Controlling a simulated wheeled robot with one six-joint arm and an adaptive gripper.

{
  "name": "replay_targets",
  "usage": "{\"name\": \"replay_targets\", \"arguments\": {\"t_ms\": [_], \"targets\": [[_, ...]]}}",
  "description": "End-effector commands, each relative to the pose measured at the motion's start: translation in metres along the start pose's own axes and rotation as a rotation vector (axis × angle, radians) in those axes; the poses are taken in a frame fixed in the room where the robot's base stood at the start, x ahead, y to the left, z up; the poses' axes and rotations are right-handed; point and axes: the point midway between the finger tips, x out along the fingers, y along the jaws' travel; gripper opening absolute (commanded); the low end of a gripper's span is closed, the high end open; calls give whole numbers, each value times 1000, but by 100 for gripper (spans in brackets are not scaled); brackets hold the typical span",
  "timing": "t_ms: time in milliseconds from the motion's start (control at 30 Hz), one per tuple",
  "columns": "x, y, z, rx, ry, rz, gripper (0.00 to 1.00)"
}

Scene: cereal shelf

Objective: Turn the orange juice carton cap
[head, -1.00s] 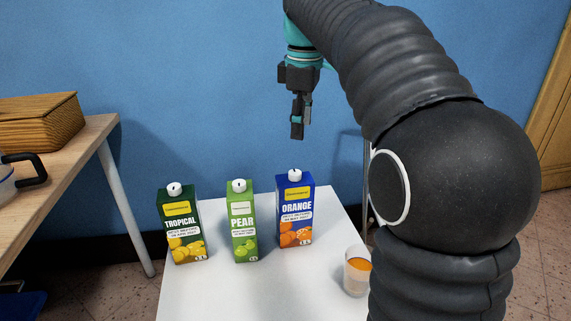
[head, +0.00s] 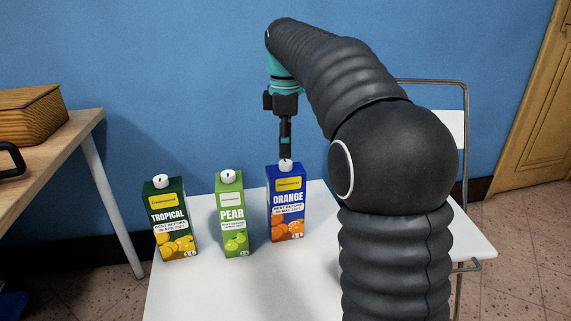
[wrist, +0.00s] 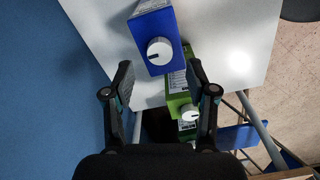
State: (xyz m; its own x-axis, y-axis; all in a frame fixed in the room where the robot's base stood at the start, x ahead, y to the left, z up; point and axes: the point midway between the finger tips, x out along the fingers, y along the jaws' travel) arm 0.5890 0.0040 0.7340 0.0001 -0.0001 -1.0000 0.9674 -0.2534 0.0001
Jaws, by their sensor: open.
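The orange juice carton (head: 286,203) is blue and stands upright on the white table, at the right of a row of three. Its white cap (head: 285,164) is on top; in the wrist view the cap (wrist: 160,50) shows on the blue carton (wrist: 150,24). My gripper (head: 286,152) points down just above or behind the cap in the head view. In the wrist view my gripper (wrist: 160,82) has its two fingers spread apart with nothing between them, and the cap lies just beyond the fingertips, roughly centred. I cannot tell whether a finger touches it.
The green pear carton (head: 232,215) and dark green tropical carton (head: 170,220) stand left of the orange one on the white table (head: 200,295). A folding chair (head: 465,150) stands behind my arm.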

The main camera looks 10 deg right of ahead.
Motion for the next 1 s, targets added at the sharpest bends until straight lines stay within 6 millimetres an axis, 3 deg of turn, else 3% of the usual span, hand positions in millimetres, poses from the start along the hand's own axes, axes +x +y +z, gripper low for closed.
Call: {"name": "replay_targets", "arguments": {"t_ms": [100,300,667,900,1000], "targets": [[21,-1,0,0,0,-1,57],[38,0,0,0,0,-1,57],[41,0,0,0,0,0,57],[41,0,0,1,0,0,0],[41,0,0,1,0,0,0]]}}
